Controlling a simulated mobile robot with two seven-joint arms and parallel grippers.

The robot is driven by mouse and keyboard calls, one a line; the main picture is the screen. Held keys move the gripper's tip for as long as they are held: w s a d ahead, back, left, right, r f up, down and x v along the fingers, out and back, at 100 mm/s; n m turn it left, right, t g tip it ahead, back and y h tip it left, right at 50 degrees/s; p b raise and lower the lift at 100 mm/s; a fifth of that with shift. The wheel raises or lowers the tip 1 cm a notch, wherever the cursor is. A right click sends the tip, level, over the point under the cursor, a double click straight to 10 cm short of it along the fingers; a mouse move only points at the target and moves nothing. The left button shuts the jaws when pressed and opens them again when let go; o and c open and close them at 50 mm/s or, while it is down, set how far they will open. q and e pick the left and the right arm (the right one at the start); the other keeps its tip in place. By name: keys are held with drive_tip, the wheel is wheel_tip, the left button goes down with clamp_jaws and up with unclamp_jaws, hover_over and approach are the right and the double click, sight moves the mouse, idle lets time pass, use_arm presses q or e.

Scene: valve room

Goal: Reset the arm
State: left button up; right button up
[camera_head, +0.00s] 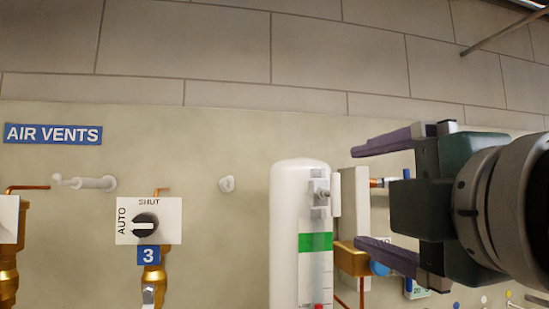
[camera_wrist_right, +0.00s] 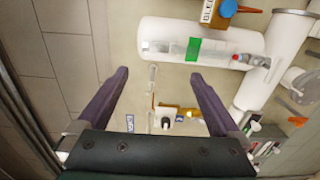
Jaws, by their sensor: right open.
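My right gripper (camera_head: 372,196) is at the right of the head view, its arm coming in from the right edge. Its two purple fingers are wide apart with nothing between them. It stands in front of the panel, just right of a white cylinder. In the right wrist view the gripper (camera_wrist_right: 160,82) also shows open and empty, with the wall panel beyond its fingers. My left gripper is not in either view.
A black knob (camera_head: 146,225) on an AUTO/SHUT plate sits above the number 3 label (camera_head: 148,255). The white cylinder (camera_head: 285,230) has a green band. A blue AIR VENTS sign (camera_head: 53,134) is at left. Brass fittings (camera_head: 352,260) lie behind my gripper. Tiled wall above is clear.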

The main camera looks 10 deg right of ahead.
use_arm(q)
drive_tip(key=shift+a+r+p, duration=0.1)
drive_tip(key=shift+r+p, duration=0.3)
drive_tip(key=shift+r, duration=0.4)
use_arm(e)
drive_tip(key=shift+s+a, duration=0.1)
drive_tip(key=shift+s, duration=0.3)
drive_tip(key=s+d+f+m+g+h, duration=0.1)
drive_tip(key=s+f+m+g, duration=0.35)
drive_tip(key=f, duration=0.45)
drive_tip(key=s+d+f+m+g, duration=0.1)
drive_tip(key=s+f+m+g, duration=0.3)
drive_tip(key=f, duration=0.5)
drive_tip(key=s+d+f+m+g, duration=0.1)
drive_tip(key=s+f+m+g, duration=0.5)
drive_tip(key=s+f, duration=0.5)
drive_tip(key=shift+s+d+m+y, duration=0.25)
drive_tip(key=shift+s+m+y, duration=0.15)
drive_tip(key=shift+s+m, duration=0.55)
drive_tip(key=shift+w, duration=0.1)
